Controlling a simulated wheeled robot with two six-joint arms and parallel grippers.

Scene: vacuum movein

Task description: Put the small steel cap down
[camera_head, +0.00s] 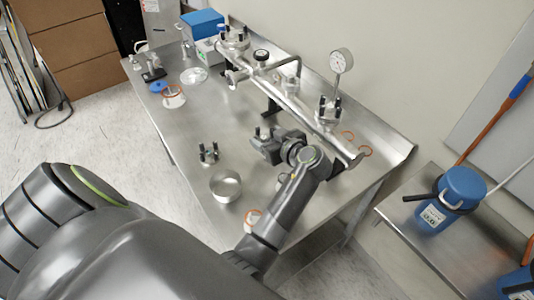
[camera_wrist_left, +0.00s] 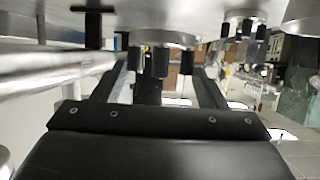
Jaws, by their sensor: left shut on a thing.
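My left gripper (camera_head: 265,147) is low over the steel table (camera_head: 185,125), on the near side of the long steel pipe assembly (camera_head: 300,108). It is shut on the small steel cap, which the jaws mostly hide in the head view. In the left wrist view, the fingers (camera_wrist_left: 165,85) reach toward a steel disc (camera_wrist_left: 163,39) with black knobs. I cannot tell whether the disc touches the held cap. My right gripper is not in view.
A steel cup (camera_head: 225,187) and a black-knobbed clamp (camera_head: 208,153) stand left of the gripper. A gauge (camera_head: 341,61) rises from the pipe. A blue-lidded container (camera_head: 460,188) stands on the right bench. The table's left middle is clear.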

